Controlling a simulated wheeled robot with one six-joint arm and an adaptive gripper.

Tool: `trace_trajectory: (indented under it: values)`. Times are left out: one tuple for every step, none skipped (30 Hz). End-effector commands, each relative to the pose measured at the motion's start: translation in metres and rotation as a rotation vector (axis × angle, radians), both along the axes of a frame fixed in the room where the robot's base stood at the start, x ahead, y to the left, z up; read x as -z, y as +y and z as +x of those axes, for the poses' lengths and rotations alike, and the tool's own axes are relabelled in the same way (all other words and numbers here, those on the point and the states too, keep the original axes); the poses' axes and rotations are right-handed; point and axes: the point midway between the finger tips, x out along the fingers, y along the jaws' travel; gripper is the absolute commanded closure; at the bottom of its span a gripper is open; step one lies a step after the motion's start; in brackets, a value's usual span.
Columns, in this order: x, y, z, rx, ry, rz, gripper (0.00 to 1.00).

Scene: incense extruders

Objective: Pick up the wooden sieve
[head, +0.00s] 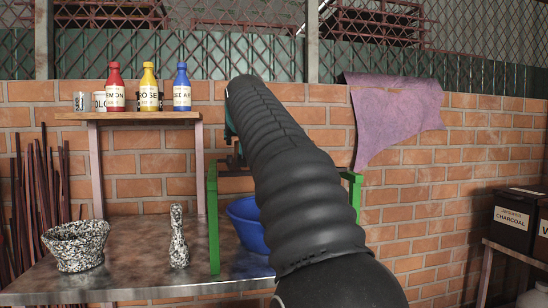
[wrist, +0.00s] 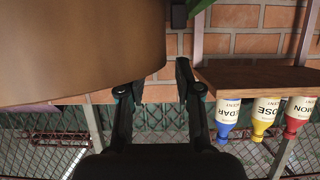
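A large light-brown curved surface (wrist: 80,50), which looks like the side of the wooden sieve, fills the upper left of the wrist view, very close. My gripper (wrist: 160,78) is open there, with a clear gap between its two black fingers. The left finger overlaps the lower right edge of the brown surface; I cannot tell whether they touch. Brick wall shows between the fingertips. In the head view the sieve cannot be made out, and my black arm hides most of the gripper.
A green frame (head: 213,220) and a blue bowl (head: 247,222) stand on the metal table (head: 130,275), partly behind my arm. A speckled basket (head: 76,247) and a speckled pestle-like piece (head: 179,240) stand left. A shelf (head: 140,117) with bottles is behind. A charcoal box (head: 513,222) is at right.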

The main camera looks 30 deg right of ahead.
Motion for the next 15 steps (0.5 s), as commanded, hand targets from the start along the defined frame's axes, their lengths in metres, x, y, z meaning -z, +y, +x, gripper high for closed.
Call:
trace_trajectory:
  values:
    - [0.005,-0.004,0.007,0.001,0.003,0.001,0.66]
    - [0.006,-0.005,0.011,0.001,0.003,0.001,0.66]
    - [0.008,-0.006,0.016,0.0,0.003,0.002,0.66]
    - [0.009,-0.007,0.019,0.0,0.003,0.002,0.66]
    - [0.01,-0.008,0.021,0.0,0.002,0.001,0.66]
    - [0.01,-0.008,0.023,0.0,0.001,0.001,0.66]
    - [0.011,-0.009,0.024,0.0,0.0,0.001,0.66]
    - [0.011,-0.009,0.024,0.0,0.0,0.001,0.66]
    - [0.011,-0.009,0.024,0.0,0.0,0.001,0.66]
    - [0.011,-0.009,0.024,0.0,0.0,0.001,0.66]
    - [0.011,-0.009,0.024,0.0,0.0,0.001,0.66]
    - [0.011,-0.009,0.024,0.0,0.0,0.001,0.66]
    - [0.011,-0.009,0.024,0.0,0.0,0.001,0.68]
    - [0.011,-0.009,0.024,0.0,0.0,0.001,0.76]
    - [0.011,-0.009,0.024,0.0,0.0,0.001,0.86]
